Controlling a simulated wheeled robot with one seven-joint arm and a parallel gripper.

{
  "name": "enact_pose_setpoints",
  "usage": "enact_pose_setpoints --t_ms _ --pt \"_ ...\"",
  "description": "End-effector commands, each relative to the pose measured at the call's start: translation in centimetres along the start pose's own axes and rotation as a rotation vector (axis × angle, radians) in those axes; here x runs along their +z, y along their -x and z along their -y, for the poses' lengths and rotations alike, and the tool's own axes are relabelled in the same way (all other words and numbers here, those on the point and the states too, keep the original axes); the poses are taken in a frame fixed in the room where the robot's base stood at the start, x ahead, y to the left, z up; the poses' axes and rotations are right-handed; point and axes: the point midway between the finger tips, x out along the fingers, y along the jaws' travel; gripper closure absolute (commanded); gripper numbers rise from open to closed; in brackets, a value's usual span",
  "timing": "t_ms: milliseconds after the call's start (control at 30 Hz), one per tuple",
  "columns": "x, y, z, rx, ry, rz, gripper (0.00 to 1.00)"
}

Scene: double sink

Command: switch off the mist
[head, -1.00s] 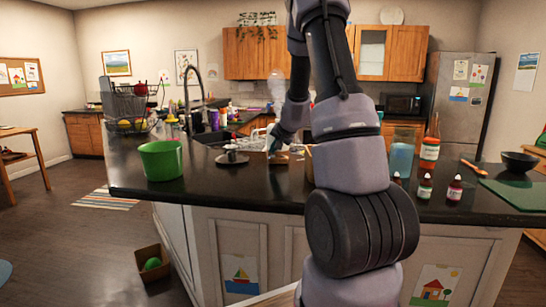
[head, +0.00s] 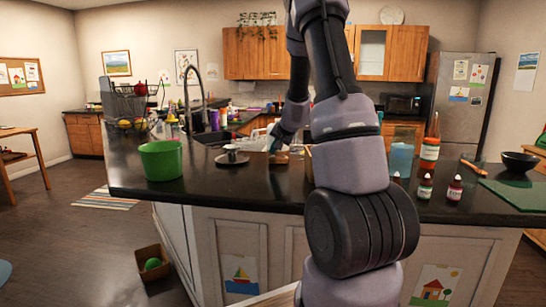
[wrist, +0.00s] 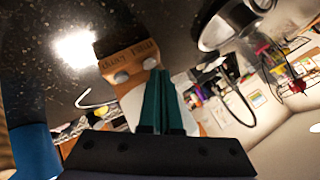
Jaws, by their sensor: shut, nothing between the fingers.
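The mist device has a wooden base (wrist: 130,60) with two round pale buttons and small dark lettering on its front, shown upside down in the wrist view. A white body (wrist: 133,103) adjoins the wood and is partly hidden by my fingers. In the head view, its wooden base (head: 281,158) stands on the dark counter, mostly behind my gripper (head: 272,149). My gripper, also in the wrist view (wrist: 160,72), is shut and empty. Its teal fingertips are at the right-hand button in that view; I cannot tell whether they touch it. No mist shows.
A green bucket (head: 161,160) stands farther left. A blue tumbler (head: 401,158) and several bottles stand to the right. The sink and faucet (head: 187,90) lie behind.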

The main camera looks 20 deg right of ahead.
Motion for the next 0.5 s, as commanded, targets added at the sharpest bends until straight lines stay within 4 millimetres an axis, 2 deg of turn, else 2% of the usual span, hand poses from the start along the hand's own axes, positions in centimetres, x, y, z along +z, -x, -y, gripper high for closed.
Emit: enact_pose_setpoints --t_ms 500 --pt "-0.62 0.82 0.6 -0.001 0.0 -0.001 1.0"
